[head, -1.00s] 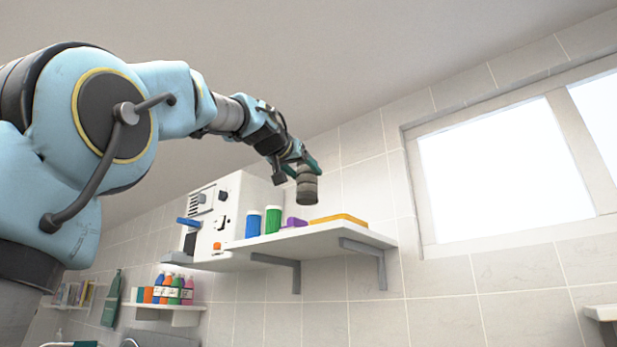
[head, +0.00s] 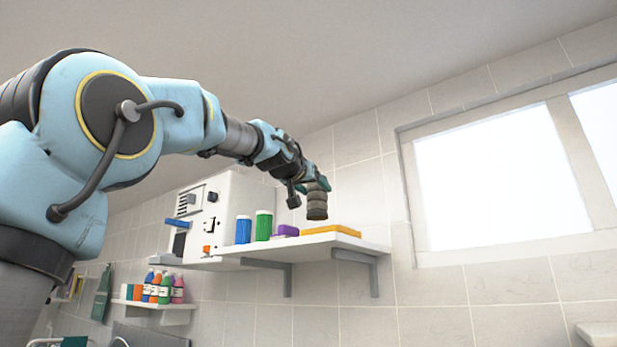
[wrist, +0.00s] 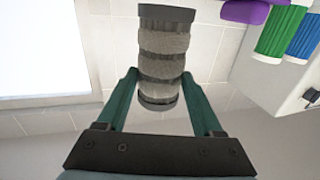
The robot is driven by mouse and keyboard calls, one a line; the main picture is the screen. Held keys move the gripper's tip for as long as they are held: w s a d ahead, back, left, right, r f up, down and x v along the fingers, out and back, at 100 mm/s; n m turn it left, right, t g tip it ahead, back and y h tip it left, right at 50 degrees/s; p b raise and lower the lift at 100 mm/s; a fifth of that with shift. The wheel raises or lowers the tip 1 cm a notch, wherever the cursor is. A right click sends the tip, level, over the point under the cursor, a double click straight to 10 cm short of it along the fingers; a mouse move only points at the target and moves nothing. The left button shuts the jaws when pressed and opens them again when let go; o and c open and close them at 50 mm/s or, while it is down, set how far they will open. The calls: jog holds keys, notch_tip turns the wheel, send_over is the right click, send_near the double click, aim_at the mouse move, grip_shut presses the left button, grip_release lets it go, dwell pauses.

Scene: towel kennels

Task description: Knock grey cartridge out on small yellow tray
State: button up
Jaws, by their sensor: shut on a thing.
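My gripper (head: 316,183) is shut on the grey cartridge (head: 317,209), a ribbed cylinder with darker end bands. In the wrist view the cartridge (wrist: 164,58) sits between the two green fingers (wrist: 156,100), gripped near one end. In the head view it hangs roughly upright from the gripper, in front of and above the right part of the shelf. The small yellow tray (head: 332,230) lies flat on the right part of the shelf, just below the cartridge in the picture. The cartridge appears apart from the tray; the exact gap is hard to tell.
The white shelf (head: 345,241) also holds a purple thing (head: 287,230), a green canister (head: 263,226) and a blue canister (head: 243,230). A white machine (head: 226,205) stands at its left. Bottles (head: 163,288) stand on a lower shelf. A window (head: 505,175) is at right.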

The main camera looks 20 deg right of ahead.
jog(key=shift+w+d+r+p, duration=0.1)
jog(key=shift+w+d+p, duration=0.3)
jog(key=shift+d+p, duration=0.5)
jog(key=shift+w+d+f+p, duration=0.1)
jog(key=shift+w+d+p, duration=0.4)
jog(key=shift+p, duration=0.65)
jog(key=shift+w+d+r+p, duration=0.1)
jog(key=shift+w+d+p, duration=0.2)
jog(key=shift+d+p, duration=0.65)
jog(key=shift+a+f+b, duration=0.15)
jog(key=shift+f+b, duration=0.75)
jog(key=shift+f, duration=0.05)
jog(key=shift+f, duration=0.1)
jog(key=shift+r, duration=0.25)
jog(key=shift+f+b, duration=1.4)
jog(key=shift+b, duration=0.15)
jog(key=shift+r+p, duration=1.2)
jog(key=shift+r, duration=0.25)
jog(key=shift+f, duration=0.2)
